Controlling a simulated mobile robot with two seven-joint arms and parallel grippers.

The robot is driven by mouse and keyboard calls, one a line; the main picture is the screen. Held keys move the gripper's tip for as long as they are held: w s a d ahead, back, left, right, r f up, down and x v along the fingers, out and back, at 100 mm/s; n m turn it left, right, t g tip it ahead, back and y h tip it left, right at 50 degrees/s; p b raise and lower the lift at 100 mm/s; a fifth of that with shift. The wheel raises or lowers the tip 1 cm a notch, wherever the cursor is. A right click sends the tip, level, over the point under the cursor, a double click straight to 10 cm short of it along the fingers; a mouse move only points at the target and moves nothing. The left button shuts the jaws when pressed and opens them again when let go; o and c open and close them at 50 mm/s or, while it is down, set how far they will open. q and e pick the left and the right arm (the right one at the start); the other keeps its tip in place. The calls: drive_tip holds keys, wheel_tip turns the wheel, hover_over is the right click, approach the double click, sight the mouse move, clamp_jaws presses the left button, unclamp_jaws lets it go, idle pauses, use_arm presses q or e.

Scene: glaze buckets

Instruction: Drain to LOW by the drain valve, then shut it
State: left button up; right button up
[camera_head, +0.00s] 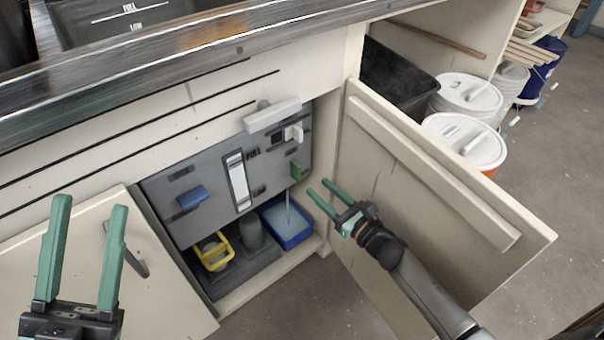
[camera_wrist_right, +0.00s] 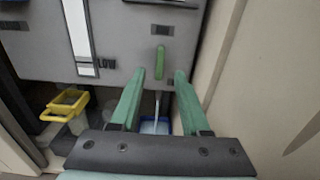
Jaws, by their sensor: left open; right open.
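The green drain valve handle (camera_head: 298,171) sits low on the right of the grey panel (camera_head: 215,160); in the right wrist view the handle (camera_wrist_right: 160,60) hangs vertical. A thin pale stream (camera_head: 287,205) falls below it into a blue tray (camera_head: 287,226). A white sight gauge (camera_head: 238,182) stands mid-panel with FULL and LOW labels; its exact level is unclear. My right gripper (camera_head: 318,187) is open and empty in front of the panel, its fingers (camera_wrist_right: 159,76) either side of the handle's line of sight, apparently short of it. My left gripper (camera_head: 91,203) is open and empty at lower left.
A blue handle (camera_head: 192,196) and a white handle (camera_head: 296,133) are also on the panel. A yellow-framed container (camera_head: 213,252) stands below. The open right cabinet door (camera_head: 420,190) is close to my right arm. Buckets (camera_head: 465,142) stand behind it.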

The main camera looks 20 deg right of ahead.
sight(300, 171)
drive_tip(key=b+x, duration=0.1)
drive_tip(key=x, duration=0.7)
drive_tip(key=shift+w+f+b, duration=0.1)
drive_tip(key=shift+w+b, duration=0.05)
drive_tip(key=shift+b, duration=0.25)
drive_tip(key=shift+c, duration=0.2)
clamp_jaws()
